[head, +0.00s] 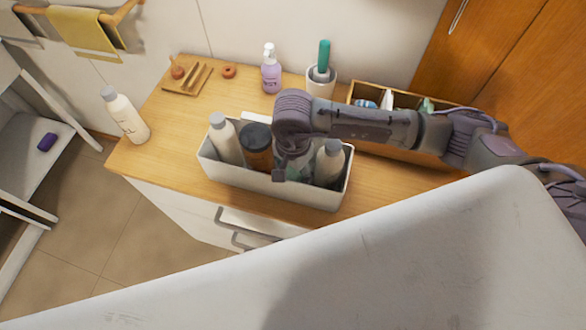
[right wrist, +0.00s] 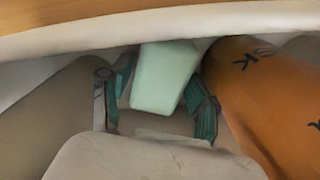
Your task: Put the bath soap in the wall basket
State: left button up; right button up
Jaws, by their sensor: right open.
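A pale green bar (right wrist: 163,75), which looks like the bath soap, lies between the spread fingers of my right gripper in the right wrist view. I cannot see a grip on it. My right gripper (head: 283,168) is open and points down into a white bin (head: 265,182) on the wooden counter. The fingertips and the bar are hidden in the head view by the gripper and the bin wall. I cannot tell which container is the wall basket. My left gripper is not in view.
Inside the bin, a white bottle (head: 224,140) and a brown jar (head: 257,150) stand left of the gripper, another bottle (head: 329,163) right. A wooden organizer (head: 440,160), lilac pump bottle (head: 271,75) and white cup (head: 321,86) stand behind.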

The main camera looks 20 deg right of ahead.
jog(key=shift+r, duration=0.1)
jog(key=shift+r+p, duration=0.25)
jog(key=shift+p, duration=0.1)
notch_tip(320, 180, up, 12)
jog(key=b, duration=0.3)
jog(key=shift+f+b, duration=0.15)
jog(key=shift+b, duration=0.15)
